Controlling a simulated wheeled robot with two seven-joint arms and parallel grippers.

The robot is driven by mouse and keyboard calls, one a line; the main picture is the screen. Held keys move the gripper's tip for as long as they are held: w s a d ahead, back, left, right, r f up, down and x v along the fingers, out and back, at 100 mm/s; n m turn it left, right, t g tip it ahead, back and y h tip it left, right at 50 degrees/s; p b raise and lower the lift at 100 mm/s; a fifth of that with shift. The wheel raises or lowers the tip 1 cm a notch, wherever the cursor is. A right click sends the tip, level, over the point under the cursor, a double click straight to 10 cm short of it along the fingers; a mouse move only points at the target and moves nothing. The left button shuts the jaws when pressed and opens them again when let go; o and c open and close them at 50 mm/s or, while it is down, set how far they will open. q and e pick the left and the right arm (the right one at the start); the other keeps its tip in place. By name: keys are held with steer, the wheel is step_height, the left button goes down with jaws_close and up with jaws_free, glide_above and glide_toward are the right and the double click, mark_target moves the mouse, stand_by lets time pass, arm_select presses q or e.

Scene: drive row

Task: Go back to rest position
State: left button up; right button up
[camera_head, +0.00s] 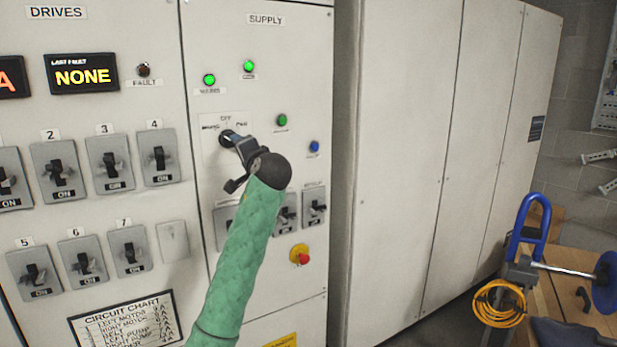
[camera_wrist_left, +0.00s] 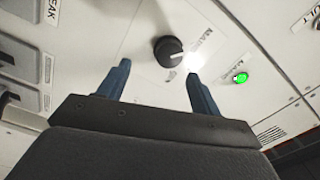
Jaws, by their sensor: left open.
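My left arm, in a green sleeve, reaches up to the SUPPLY panel (camera_head: 262,75) in the head view. My left gripper (camera_head: 236,163) is at its end, close to a black rotary knob (camera_head: 228,138) and partly covering the knob's plate. In the left wrist view the two blue fingers of the left gripper (camera_wrist_left: 158,70) stand wide apart with nothing between them. The knob (camera_wrist_left: 168,49) shows beyond the fingertips, near the middle of the gap. I cannot tell the exact distance to it. My right gripper is in neither view.
Lit green lamps (camera_head: 249,66), a blue button (camera_head: 314,147) and a red stop button (camera_head: 303,258) surround my arm. Breaker switches (camera_head: 60,170) fill the left panel. Plain cabinet doors (camera_head: 400,170) stand to the right. A wooden bench with a blue-handled tool (camera_head: 527,225) is at lower right.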

arm_select(q)
steer(key=s+d+f+n+h, duration=0.2)
steer(key=s+d+n+h, duration=0.2)
steer(key=s+h, duration=0.2)
steer(key=s+d+f+g+h, duration=0.1)
steer(key=s+f+g+h, duration=0.1)
steer(key=s+f, duration=0.65)
steer(key=s+d+f+g+h, duration=0.1)
steer(key=s+d+f+g, duration=0.15)
steer(key=f, duration=1.15)
steer(key=s+f+g+h, duration=0.15)
steer(key=s+f, duration=0.45)
steer(key=f, duration=0.6)
steer(key=s+f+g, duration=0.3)
steer(key=s+f, duration=1.1)
steer(key=s, duration=0.4)
steer(key=s+f+n+g, duration=0.1)
steer(key=s+f+g, duration=0.3)
steer(key=s+f, duration=1.1)
steer(key=s+h, duration=0.1)
steer(key=s, duration=0.2)
steer(key=shift+s+a+g, duration=0.15)
steer(key=shift+s+g, duration=0.15)
